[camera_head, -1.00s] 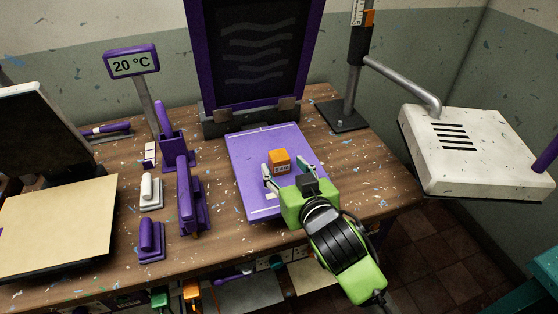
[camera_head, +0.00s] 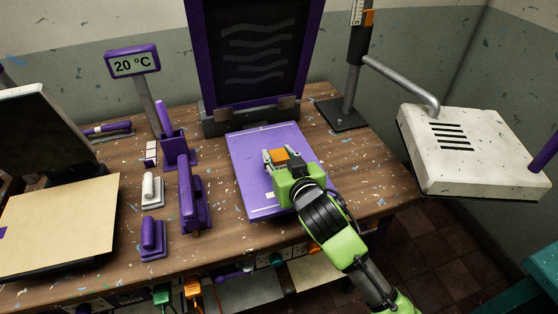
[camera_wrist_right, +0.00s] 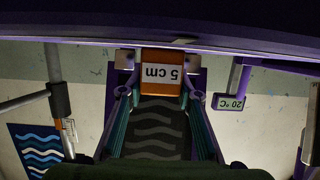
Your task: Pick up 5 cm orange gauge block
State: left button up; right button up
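The 5 cm orange gauge block (camera_head: 280,155) is on the purple mat (camera_head: 248,172) in the head view. In the right wrist view the block (camera_wrist_right: 161,72) shows a white label reading "5 cm". My right gripper (camera_head: 283,158) has its fingers on both sides of the block. In the right wrist view the gripper (camera_wrist_right: 161,85) looks partly open, with narrow gaps between its fingertips and the block's sides; contact is hard to make out. The gripper body hides the block's near side in the head view. My left gripper is not in view.
The hinged screen (camera_head: 252,55) stands behind the mat. Purple stands (camera_head: 193,190) and a white-handled piece (camera_head: 151,190) are left of it. A thermometer display (camera_head: 132,62) reads 20 °C. A metal post (camera_head: 350,80) stands at the back right. Bare wood (camera_head: 355,170) lies right of the mat.

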jog(key=c, duration=0.4)
